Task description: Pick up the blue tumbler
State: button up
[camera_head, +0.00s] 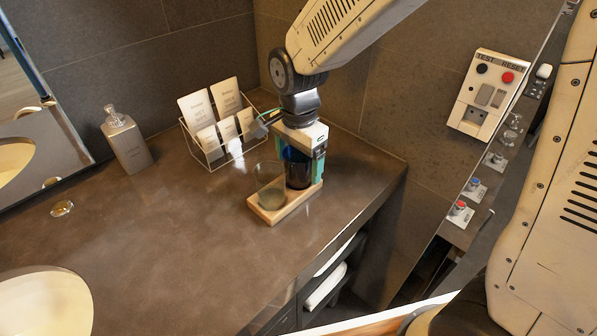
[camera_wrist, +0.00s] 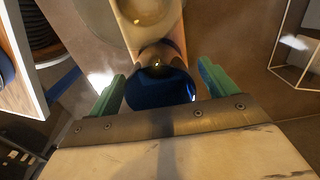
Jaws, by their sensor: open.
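The blue tumbler (camera_head: 297,172) stands upright at the back end of a small wooden tray (camera_head: 284,213) on the counter. My gripper (camera_head: 303,168) points down over it, open, with green fingers on either side. In the wrist view the dark blue tumbler (camera_wrist: 160,92) sits between the two spread fingertips of my gripper (camera_wrist: 161,80), with gaps showing on both sides. Part of the tumbler is hidden behind the gripper body. A clear tumbler (camera_head: 269,188) stands beside it on the same tray, nearer the front; it also shows in the wrist view (camera_wrist: 148,14).
A wire rack of cards (camera_head: 215,125) stands behind and left of the tray. A soap dispenser (camera_head: 126,142) is farther left, and a basin (camera_head: 42,302) is at front left. The counter's right edge is close to the tray. Bare counter lies left of the tray.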

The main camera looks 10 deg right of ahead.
notch_tip(320, 180, down, 2)
jog(key=shift+f, duration=0.1)
jog(key=c, duration=1.2)
jog(key=shift+o, duration=0.2)
